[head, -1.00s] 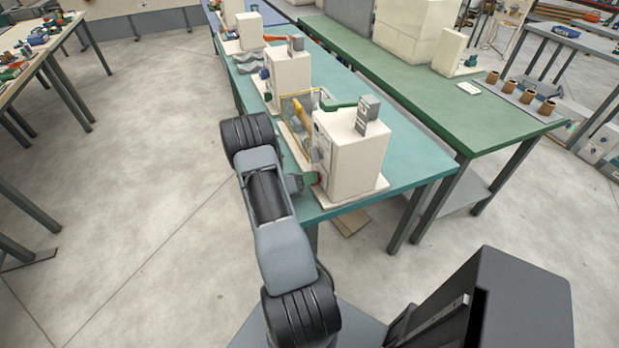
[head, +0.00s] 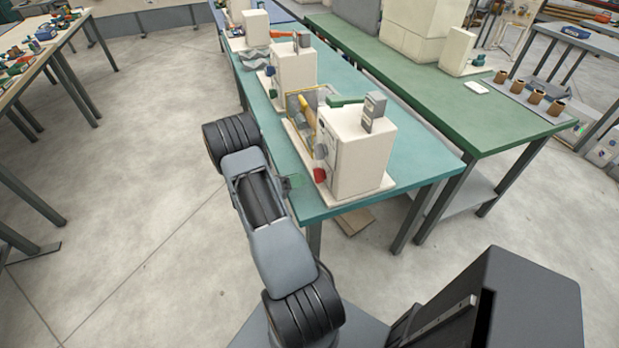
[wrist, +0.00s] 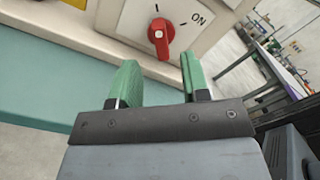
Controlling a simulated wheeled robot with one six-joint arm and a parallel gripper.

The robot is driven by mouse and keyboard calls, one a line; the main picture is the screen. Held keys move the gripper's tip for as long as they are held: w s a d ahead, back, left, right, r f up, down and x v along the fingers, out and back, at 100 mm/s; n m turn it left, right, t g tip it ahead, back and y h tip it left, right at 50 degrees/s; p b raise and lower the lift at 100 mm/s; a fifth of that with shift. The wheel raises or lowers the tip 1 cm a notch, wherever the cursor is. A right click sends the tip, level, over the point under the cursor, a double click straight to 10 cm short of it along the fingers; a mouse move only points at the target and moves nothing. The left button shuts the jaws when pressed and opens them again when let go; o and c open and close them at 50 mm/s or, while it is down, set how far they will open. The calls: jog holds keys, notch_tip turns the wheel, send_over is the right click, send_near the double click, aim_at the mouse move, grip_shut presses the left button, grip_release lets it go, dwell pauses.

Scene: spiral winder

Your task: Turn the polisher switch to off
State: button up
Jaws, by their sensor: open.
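The red switch knob (wrist: 161,36) sits on a white panel of the cream machine in the wrist view, with its grip roughly upright and a white mark on it. No "OFF" label is visible. In the head view the knob (head: 319,174) is on the near left side of the cream machine (head: 364,160). My gripper (wrist: 157,76) has two green fingers, open and empty, apart from the knob and short of it. It also shows in the head view (head: 296,181), left of the knob.
The machine stands near the end of a teal bench (head: 415,160). Its top bears a grey box (head: 374,110) and a green arm. Another cream machine (head: 293,70) stands behind. A green bench (head: 450,110) is at right. Open floor lies left.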

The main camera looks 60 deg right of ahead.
jog(key=b+v, duration=0.1)
jog(key=v, duration=0.7)
jog(key=shift+d, duration=0.1)
dwell(0.4)
jog(key=s+a+f+m+t+y, duration=0.15)
jog(key=s+a+m+y, duration=0.35)
jog(key=a+m+y, duration=0.6)
jog(key=a+r+m+t+y, duration=0.3)
jog(key=a+r+m+t, duration=0.5)
jog(key=a+r+t, duration=0.4)
jog(key=a+r, duration=0.5)
jog(key=shift+s+r+t+y, duration=0.3)
jog(key=shift+t, duration=0.05)
